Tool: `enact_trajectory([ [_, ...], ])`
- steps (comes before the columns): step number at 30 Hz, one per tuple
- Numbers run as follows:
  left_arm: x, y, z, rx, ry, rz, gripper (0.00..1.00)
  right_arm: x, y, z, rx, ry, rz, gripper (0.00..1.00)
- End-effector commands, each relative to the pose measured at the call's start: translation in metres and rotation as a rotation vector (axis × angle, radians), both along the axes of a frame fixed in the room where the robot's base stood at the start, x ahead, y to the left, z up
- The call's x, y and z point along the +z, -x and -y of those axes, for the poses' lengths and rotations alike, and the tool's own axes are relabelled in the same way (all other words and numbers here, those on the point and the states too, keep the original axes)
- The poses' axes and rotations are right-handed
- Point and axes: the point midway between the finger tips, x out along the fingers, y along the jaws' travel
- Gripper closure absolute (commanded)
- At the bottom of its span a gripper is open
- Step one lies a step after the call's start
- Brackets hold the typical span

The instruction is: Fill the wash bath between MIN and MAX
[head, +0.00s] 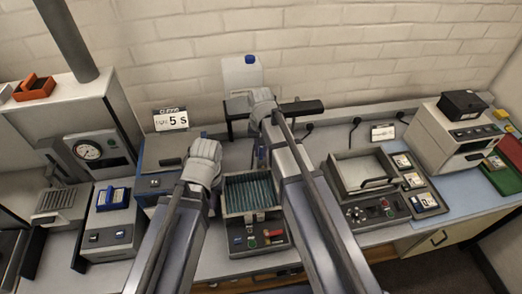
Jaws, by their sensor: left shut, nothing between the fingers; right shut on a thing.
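A white jug (242,75) with a blue cap stands upright at the back, against the brick wall. My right gripper (262,104) is at its lower right side and is shut; its fingers hide the held spot, which looks to be part of the jug. The open-topped bath (230,196) with a ribbed teal inside and a button panel on its front sits on the bench below the jug. My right arm covers its right side. The MIN and MAX marks and any liquid level cannot be made out. My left gripper (206,153) is shut and empty, above and left of the bath.
A dark bar (301,106) runs behind my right gripper. A grey unit (172,150) with a "5 S" sign stands left. A gauge cabinet (70,125) and a blue-handled box (110,225) are further left.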

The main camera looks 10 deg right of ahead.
Motion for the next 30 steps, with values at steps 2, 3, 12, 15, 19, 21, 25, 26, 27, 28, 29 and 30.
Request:
enact_trajectory([
  [2, 0.0000, 0.0000, 0.0000, 0.000, 0.000, 0.000, 1.00, 0.0000, 0.0000, 0.0000, 0.000, 0.000, 0.000, 1.00],
  [3, 0.0000, 0.0000, 0.0000, 0.000, 0.000, 0.000, 1.00, 0.0000, 0.0000, 0.0000, 0.000, 0.000, 0.000, 1.00],
  [12, -0.0001, 0.0000, 0.0000, 0.000, 0.000, 0.000, 1.00, -0.0001, 0.0005, 0.0019, 0.045, 0.000, 0.000, 1.00],
  [15, -0.0001, 0.0000, 0.0000, 0.000, 0.000, 0.000, 1.00, -0.0001, 0.0010, 0.0050, 0.128, 0.000, 0.000, 1.00],
  [19, -0.0001, 0.0000, 0.0000, 0.000, 0.000, 0.000, 1.00, -0.0001, 0.0011, 0.0083, 0.217, 0.000, 0.000, 1.00],
  [21, -0.0001, 0.0000, 0.0000, 0.000, 0.000, 0.000, 1.00, -0.0001, 0.0012, 0.0092, 0.244, 0.000, 0.000, 1.00],
  [25, -0.0001, 0.0000, 0.0000, 0.000, 0.000, 0.000, 1.00, -0.0001, 0.0011, 0.0097, 0.259, 0.000, 0.000, 1.00],
  [26, -0.0001, 0.0000, 0.0000, 0.000, 0.000, 0.000, 1.00, -0.0001, 0.0012, 0.0096, 0.259, 0.000, 0.000, 1.00],
  [27, -0.0001, 0.0000, 0.0000, 0.000, 0.000, 0.000, 1.00, -0.0001, 0.0011, 0.0097, 0.259, 0.000, 0.000, 1.00],
  [28, -0.0001, 0.0000, 0.0000, 0.000, 0.000, 0.000, 1.00, -0.0001, 0.0012, 0.0096, 0.258, 0.000, 0.000, 1.00],
  [29, -0.0001, 0.0000, 0.0000, 0.000, 0.000, 0.000, 1.00, -0.0001, 0.0011, 0.0097, 0.258, 0.000, 0.000, 1.00],
  [30, -0.0001, 0.0000, 0.0000, 0.000, 0.000, 0.000, 1.00, -0.0001, 0.0012, 0.0096, 0.258, 0.000, 0.000, 1.00],
])
